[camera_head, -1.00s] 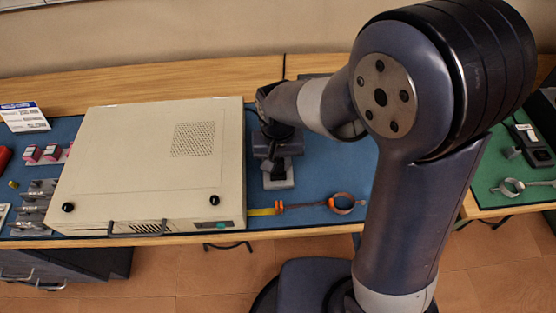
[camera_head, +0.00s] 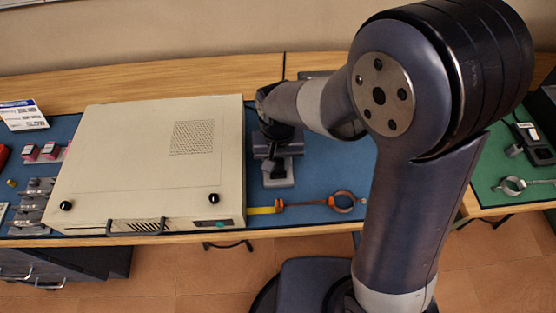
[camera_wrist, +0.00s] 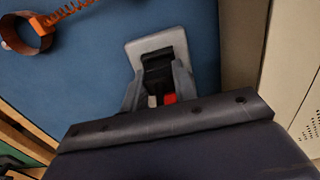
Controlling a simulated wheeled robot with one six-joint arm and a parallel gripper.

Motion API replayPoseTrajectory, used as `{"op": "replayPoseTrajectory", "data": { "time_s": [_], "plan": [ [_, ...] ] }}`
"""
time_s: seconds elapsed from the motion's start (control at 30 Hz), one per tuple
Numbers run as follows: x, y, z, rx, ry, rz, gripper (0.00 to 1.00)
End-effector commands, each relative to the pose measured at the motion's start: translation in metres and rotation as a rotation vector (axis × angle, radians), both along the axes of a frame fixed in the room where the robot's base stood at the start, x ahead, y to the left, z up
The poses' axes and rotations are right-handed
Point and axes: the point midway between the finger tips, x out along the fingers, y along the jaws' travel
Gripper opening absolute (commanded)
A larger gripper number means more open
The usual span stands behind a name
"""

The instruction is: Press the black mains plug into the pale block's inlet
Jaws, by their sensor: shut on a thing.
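The pale block (camera_wrist: 138,50) is light grey and lies flat on the blue mat in the wrist view. In the head view, its near end (camera_head: 278,181) shows just below my gripper (camera_head: 276,148). My gripper (camera_wrist: 157,84) is shut on the black mains plug (camera_wrist: 157,68), which sits between the fingers over the block's near part. Small white and red parts show behind the plug, between the fingers. The inlet is hidden by the plug and fingers. I cannot tell how far the plug is in.
A large beige case (camera_head: 120,150) stands close to the left of my gripper in the head view. An orange wrist strap with a metal ring (camera_head: 344,201) lies at the mat's front right. The blue mat (camera_head: 335,165) is clear right of the block.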

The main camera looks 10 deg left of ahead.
Motion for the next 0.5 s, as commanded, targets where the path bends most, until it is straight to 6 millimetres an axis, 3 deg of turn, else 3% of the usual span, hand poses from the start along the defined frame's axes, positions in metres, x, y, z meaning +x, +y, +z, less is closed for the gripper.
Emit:
{"op": "replayPoseTrajectory", "data": {
  "time_s": [0.5],
  "plan": [
    [0.0000,0.0000,-0.0085,0.000,0.000,0.000,0.14]
  ]
}}
